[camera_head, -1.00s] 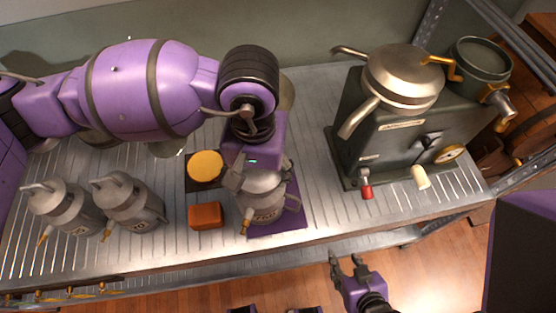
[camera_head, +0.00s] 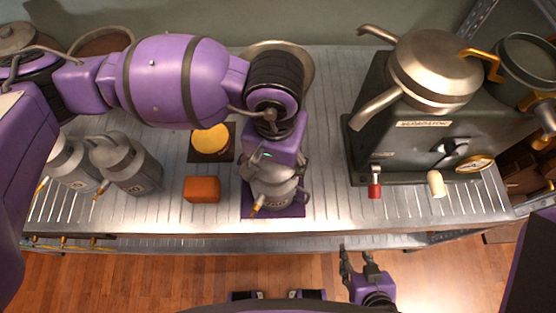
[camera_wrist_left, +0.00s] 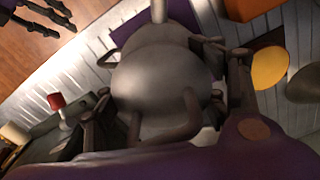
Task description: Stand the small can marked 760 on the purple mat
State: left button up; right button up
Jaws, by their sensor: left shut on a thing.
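The small grey metal can (camera_head: 273,187) has a looped handle and a brass spout; its number is too small to read. It is upright over the purple mat (camera_head: 292,211). Whether its base touches the mat is hard to tell. My left gripper (camera_head: 272,170) is shut on the can from above. In the left wrist view the can (camera_wrist_left: 160,75) fills the space between the fingers, with a strip of the purple mat (camera_wrist_left: 130,26) beyond it. My right gripper (camera_head: 356,256) is open and empty, in front of the counter edge.
Two similar grey cans (camera_head: 128,168) (camera_head: 72,165) stand at the left. An orange block (camera_head: 202,189) and a yellow disc (camera_head: 210,139) on a dark mat (camera_head: 227,155) lie left of the purple mat. A dark machine (camera_head: 420,140) stands at the right. Bare ribbed counter (camera_head: 325,190) lies between.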

pick_arm(q)
jog(key=shift+a+r, duration=0.15)
jog(key=shift+a, duration=0.05)
jog(key=o, duration=2.2)
notch_tip(320, 180, up, 12)
jog(key=shift+d+f, duration=0.1)
